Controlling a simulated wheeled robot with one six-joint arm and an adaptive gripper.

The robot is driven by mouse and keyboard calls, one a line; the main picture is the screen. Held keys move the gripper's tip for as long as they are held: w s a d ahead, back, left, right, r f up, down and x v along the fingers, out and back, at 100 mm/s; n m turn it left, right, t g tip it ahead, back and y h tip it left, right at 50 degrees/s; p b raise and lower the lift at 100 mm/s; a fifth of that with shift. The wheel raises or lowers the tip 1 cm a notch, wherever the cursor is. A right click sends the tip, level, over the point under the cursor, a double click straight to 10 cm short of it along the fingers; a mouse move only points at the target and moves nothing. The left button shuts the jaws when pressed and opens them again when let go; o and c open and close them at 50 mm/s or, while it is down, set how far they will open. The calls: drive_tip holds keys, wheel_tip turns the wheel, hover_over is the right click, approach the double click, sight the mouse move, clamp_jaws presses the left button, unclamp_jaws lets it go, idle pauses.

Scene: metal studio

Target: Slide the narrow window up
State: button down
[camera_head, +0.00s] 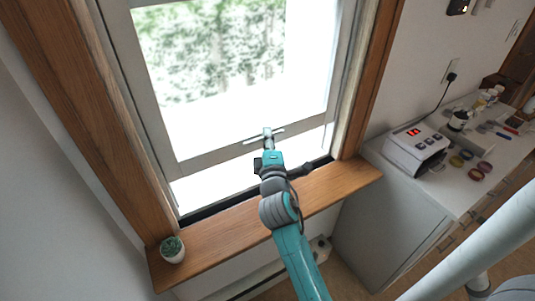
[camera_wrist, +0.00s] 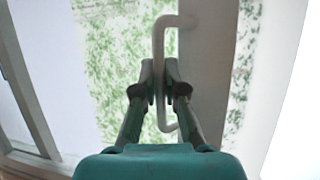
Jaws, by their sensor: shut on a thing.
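The narrow window (camera_head: 205,160) is a light-framed sash in a wooden surround in the head view. Its bottom rail stands above the dark sill track, with a bright strip between them. A pale bar handle (camera_head: 250,140) is on the bottom rail; it also shows in the wrist view (camera_wrist: 159,45). My gripper (camera_head: 267,133) is at the middle of the handle. In the wrist view its fingers (camera_wrist: 160,70) are closed around the bar, which passes between the fingertips. Part of the bar is hidden behind the fingers.
A wooden ledge (camera_head: 225,222) runs under the window, with a small potted plant (camera_head: 172,249) at its left end. To the right, a white counter (camera_head: 450,190) holds a device with a red display (camera_head: 416,148) and several small items. Wooden trim flanks the window.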

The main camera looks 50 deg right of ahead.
approach(265, 77)
drive_tip(key=x, duration=0.4)
drive_tip(key=shift+w+d+r, duration=0.15)
drive_tip(key=shift+w, duration=0.05)
drive_tip(key=c, duration=1.2)
unclamp_jaws()
drive_tip(key=shift+v, duration=3.75)
